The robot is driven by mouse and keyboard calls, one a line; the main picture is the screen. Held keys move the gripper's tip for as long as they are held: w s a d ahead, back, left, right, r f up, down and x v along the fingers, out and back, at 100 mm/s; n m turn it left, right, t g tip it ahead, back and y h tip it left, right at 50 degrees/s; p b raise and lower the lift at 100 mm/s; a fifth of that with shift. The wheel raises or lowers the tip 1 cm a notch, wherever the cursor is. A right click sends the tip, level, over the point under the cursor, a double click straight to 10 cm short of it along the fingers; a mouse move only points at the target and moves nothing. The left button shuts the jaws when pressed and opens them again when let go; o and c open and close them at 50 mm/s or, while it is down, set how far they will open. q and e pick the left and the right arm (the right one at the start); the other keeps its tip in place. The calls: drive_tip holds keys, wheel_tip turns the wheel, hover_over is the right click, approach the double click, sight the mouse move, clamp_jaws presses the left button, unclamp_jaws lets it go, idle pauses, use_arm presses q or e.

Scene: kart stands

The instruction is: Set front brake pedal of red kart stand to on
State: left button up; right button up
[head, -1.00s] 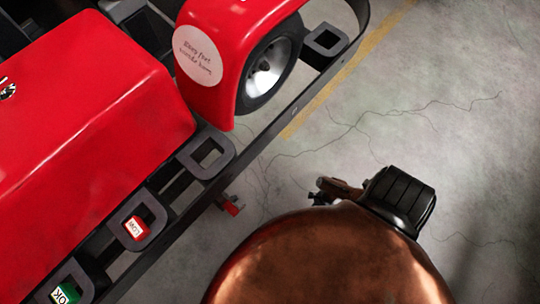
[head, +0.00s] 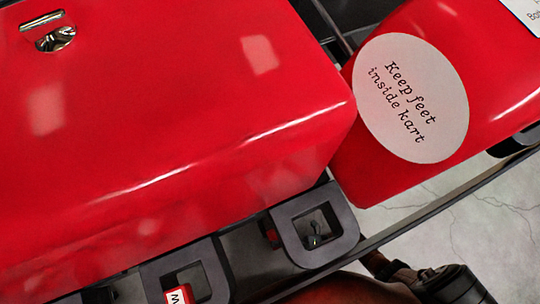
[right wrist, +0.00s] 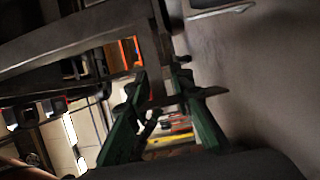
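The red kart stand (head: 170,130) fills most of the head view, with a dark frame rail (head: 430,215) along its lower side. I cannot tell for certain which part is the front brake pedal. A small red part (head: 269,231) shows beside a dark square bracket (head: 345,215). Only a small part of my right gripper (head: 315,238) seems to show through that bracket's opening. In the right wrist view, its green fingers (right wrist: 160,80) stand apart, with a dark bar of the frame between or just beyond them. Contact cannot be judged. My left gripper is not in view.
A round white sticker (head: 411,98) reads "Keep feet inside kart". Another dark bracket (head: 217,275) holds a red label (head: 178,296) at the bottom edge. Cracked grey floor (head: 460,215) is clear at the right. Dark frame bars (right wrist: 70,45) crowd the right wrist view.

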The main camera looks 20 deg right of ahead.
drive_tip(key=b+x, duration=0.1)
drive_tip(key=x, duration=0.5)
clamp_jaws()
idle(0.8)
